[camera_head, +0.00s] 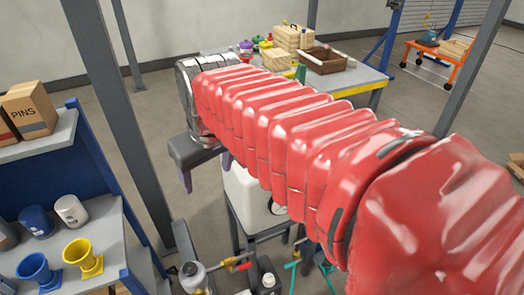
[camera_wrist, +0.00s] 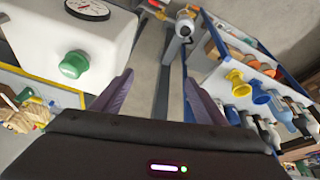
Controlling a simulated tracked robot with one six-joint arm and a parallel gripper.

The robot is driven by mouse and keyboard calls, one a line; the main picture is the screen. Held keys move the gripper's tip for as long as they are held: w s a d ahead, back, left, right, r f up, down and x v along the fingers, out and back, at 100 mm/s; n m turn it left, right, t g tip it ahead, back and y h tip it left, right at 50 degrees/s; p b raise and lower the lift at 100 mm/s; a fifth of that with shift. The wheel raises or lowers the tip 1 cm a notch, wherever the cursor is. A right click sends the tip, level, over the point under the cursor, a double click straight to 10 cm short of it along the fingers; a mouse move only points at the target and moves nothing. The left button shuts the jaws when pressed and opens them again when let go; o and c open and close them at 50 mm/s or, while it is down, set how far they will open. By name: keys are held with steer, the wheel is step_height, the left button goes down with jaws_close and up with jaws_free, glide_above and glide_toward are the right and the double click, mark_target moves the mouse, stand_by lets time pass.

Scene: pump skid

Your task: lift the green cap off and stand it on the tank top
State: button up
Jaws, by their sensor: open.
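The green cap (camera_wrist: 74,62) sits on the white tank (camera_wrist: 35,45), left of my gripper in the wrist view. A round gauge (camera_wrist: 87,9) is near it on the tank. My gripper (camera_wrist: 159,76) is open, its two purple fingers apart with nothing between them. The cap is outside the fingers, off to their left. In the head view the white tank (camera_head: 243,197) stands under my red-sleeved arm, with my gripper (camera_head: 207,171) at its left. The arm hides much of the tank top there, and the cap cannot be seen.
A workbench (camera_head: 348,78) with boxes stands behind.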

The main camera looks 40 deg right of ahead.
steer(key=w+d+g, duration=0.1)
steer(key=w+d, duration=0.3)
steer(key=d, duration=0.8)
steer(key=w+d+g, duration=0.1)
steer(key=w+d, duration=0.3)
steer(key=d, duration=0.8)
steer(key=shift+r+m+g+y, duration=0.3)
steer(key=shift+r+g, duration=0.1)
steer(key=shift+r, duration=0.05)
steer(key=shift+w+f, duration=0.2)
steer(key=shift+f, duration=1.25)
steer(key=shift+w+f, duration=0.15)
steer(key=shift+f, duration=1.25)
steer(key=shift+w+f, duration=0.2)
steer(key=shift+f, duration=1.25)
steer(key=shift+w+d+f, duration=0.1)
steer(key=shift+w+f, duration=0.05)
steer(key=shift+f, duration=1.15)
steer(key=shift+w+d+f, duration=0.1)
steer(key=shift+f, duration=1.2)
